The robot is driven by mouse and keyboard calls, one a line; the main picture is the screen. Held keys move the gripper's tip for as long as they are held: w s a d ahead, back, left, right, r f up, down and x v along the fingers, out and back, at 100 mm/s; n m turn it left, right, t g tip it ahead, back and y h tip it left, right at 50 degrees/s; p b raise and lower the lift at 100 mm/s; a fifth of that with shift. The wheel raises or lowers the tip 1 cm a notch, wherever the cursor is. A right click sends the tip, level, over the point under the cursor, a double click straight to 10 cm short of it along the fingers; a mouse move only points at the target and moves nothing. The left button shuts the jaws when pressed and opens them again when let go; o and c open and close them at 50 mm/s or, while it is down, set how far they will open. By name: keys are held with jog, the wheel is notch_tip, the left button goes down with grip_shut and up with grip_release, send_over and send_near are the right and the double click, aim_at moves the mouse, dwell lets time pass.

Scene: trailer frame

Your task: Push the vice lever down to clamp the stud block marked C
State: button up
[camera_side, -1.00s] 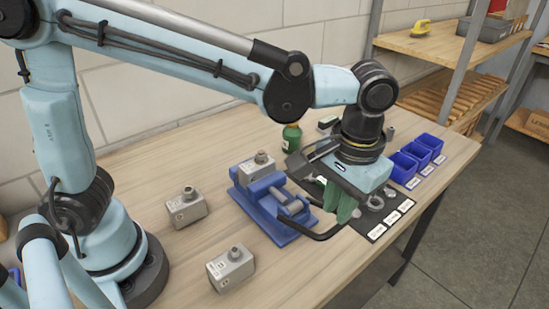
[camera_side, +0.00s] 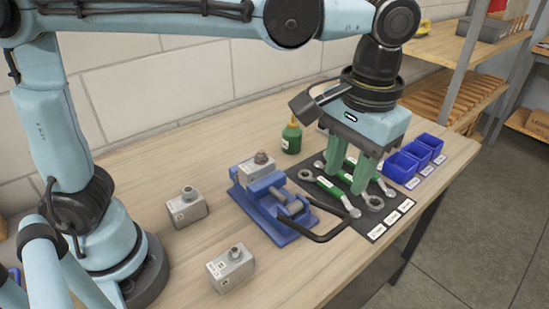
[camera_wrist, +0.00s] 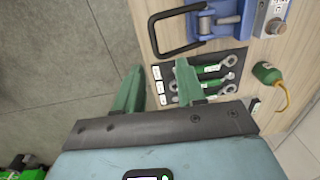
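The blue vice (camera_side: 272,212) stands on the bench and holds a grey stud block (camera_side: 257,170) at its left end; its marking is not readable. The vice's black lever (camera_side: 325,238) lies low, close to the bench, and reaches right to the edge of the dark tool mat. In the wrist view the lever (camera_wrist: 160,38) shows as a black loop left of the blue vice body (camera_wrist: 228,20). My gripper (camera_side: 350,182) is above the tool mat, right of the lever and apart from it. Its green fingers (camera_wrist: 160,72) are spread with nothing between them.
Two more grey stud blocks (camera_side: 187,207) (camera_side: 231,268) stand left of and in front of the vice. Green-handled spanners lie on the dark mat (camera_side: 376,230) under my gripper. A green bottle (camera_side: 291,137) stands behind; blue bins (camera_side: 403,166) line the right.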

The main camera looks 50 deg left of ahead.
notch_tip(320, 180, up, 5)
send_over(339, 228)
jog(key=shift+s+a+f, duration=0.1)
jog(key=shift+f, duration=0.05)
jog(key=shift+c, duration=0.3)
jog(key=shift+m, duration=0.4)
jog(key=c, duration=0.5)
jog(key=shift+m, duration=0.7)
grip_shut()
jog(key=f+m, duration=0.7)
jog(key=m, duration=0.1)
jog(key=f+m, duration=0.7)
jog(key=shift+d+f+m, duration=0.2)
jog(key=shift+f+m, duration=0.05)
jog(key=shift+m, duration=0.15)
